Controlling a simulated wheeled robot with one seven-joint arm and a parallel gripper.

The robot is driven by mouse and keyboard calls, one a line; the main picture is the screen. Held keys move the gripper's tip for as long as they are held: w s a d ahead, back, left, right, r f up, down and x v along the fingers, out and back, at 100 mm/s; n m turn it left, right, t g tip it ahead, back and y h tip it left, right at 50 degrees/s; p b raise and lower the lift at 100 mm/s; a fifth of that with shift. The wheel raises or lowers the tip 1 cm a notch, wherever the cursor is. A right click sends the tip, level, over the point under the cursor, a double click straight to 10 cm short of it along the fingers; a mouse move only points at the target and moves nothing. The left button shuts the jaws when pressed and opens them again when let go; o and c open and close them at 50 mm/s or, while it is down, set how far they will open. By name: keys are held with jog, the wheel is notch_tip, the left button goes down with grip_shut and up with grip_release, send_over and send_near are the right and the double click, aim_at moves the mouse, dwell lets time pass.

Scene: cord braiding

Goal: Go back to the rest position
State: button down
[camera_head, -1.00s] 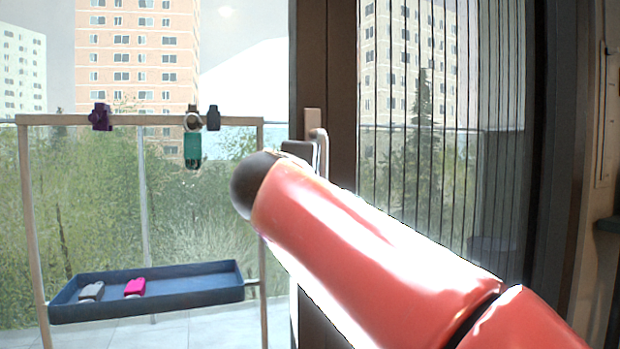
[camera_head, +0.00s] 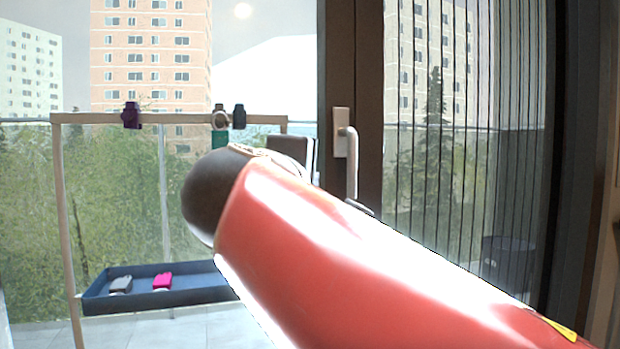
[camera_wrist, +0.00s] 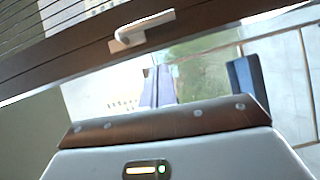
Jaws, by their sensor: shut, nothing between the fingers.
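My gripper (camera_wrist: 157,87) shows in the wrist view with its two fingers together and nothing between them. In the head view my red arm, with its dark rounded joint, crosses the lower right and hides most of the gripper. A wooden frame (camera_head: 66,220) stands at the left. My gripper is apart from these things.
A blue tray (camera_head: 110,304) low on the frame holds a grey piece (camera_head: 121,285) and a pink piece (camera_head: 162,281); my arm covers its right end. A dark door frame with a handle (camera_head: 350,160) stands close behind my arm. The wrist view also shows the handle (camera_wrist: 145,25).

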jog(key=shift+s, duration=0.2)
jog(key=s+d+f+m+g+y+p, duration=0.1)
jog(key=s+d+f+m+g+p, duration=0.3)
jog(key=d+f, duration=0.3)
jog(key=s+d+f+m+g+p, duration=0.35)
jog(key=d+f, duration=0.25)
jog(key=f, duration=0.3)
jog(key=s+f+m+g+y+p, duration=0.3)
jog(key=s+f+m, duration=0.3)
jog(key=s+f, duration=0.3)
notch_tip(320, 180, down, 3)
jog(key=shift+s+d+r+y+p, duration=0.1)
jog(key=shift+s+d+y+p, duration=0.35)
jog(key=shift+p, duration=0.2)
jog(key=shift+w+a+g, duration=0.1)
jog(key=shift+g, duration=0.15)
